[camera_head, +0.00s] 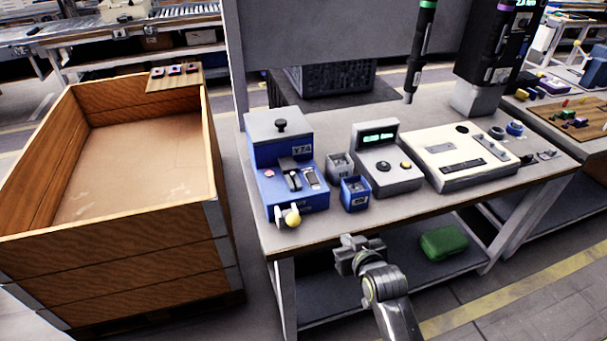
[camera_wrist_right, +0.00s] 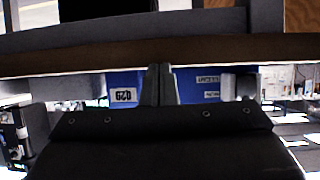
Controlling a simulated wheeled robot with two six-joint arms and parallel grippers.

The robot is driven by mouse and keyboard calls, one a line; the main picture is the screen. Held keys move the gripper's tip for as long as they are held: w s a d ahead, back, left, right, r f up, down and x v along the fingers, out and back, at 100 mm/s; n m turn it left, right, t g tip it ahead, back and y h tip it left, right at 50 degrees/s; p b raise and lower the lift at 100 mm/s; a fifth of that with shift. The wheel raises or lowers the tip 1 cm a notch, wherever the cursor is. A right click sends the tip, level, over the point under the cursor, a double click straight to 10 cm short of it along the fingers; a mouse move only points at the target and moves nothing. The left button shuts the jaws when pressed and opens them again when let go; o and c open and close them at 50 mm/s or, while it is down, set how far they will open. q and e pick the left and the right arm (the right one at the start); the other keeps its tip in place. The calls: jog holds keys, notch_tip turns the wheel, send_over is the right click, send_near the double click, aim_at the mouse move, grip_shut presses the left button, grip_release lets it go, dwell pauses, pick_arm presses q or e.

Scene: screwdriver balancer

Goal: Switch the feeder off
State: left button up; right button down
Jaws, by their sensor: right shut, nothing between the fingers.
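The feeder appears to be the blue machine (camera_head: 302,201) at the left end of the workbench. It has a grey lid with a black knob (camera_head: 281,126), a small red button (camera_head: 269,173), a black lever-like part (camera_head: 292,179) and a yellow ball knob (camera_head: 292,218) low on its front. Which part is its switch, and its setting, I cannot tell. My right gripper (camera_head: 352,250) is in front of the bench edge, right of the feeder and apart from it. Its fingers (camera_wrist_right: 160,85) are closed and empty in the right wrist view. My left gripper is out of view.
Right of the feeder stand a small blue bin (camera_head: 355,194), a grey bin (camera_head: 340,166), a grey display unit (camera_head: 387,170) and a cream panel (camera_head: 459,158). Screwdrivers hang above. A large wooden crate (camera_head: 110,262) stands left. A green case (camera_head: 443,243) lies on the lower shelf.

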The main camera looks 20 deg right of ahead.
jog(key=w+a+r+t, duration=0.1)
jog(key=w+r+t, duration=0.1)
jog(key=r, duration=0.5)
jog(key=w+a+r+t+y, duration=0.1)
jog(key=w+a+r+t, duration=0.1)
jog(key=w+r, duration=0.2)
notch_tip(320, 180, up, 3)
jog(key=shift+a+f, duration=0.15)
jog(key=shift+a, duration=0.15)
send_over(314, 182)
jog(key=shift+s+f+p, duration=0.1)
jog(key=shift+f+p, duration=0.35)
jog(key=shift+f, duration=0.25)
notch_tip(314, 182, down, 3)
jog(key=shift+r, duration=0.2)
jog(key=shift+f, duration=0.65)
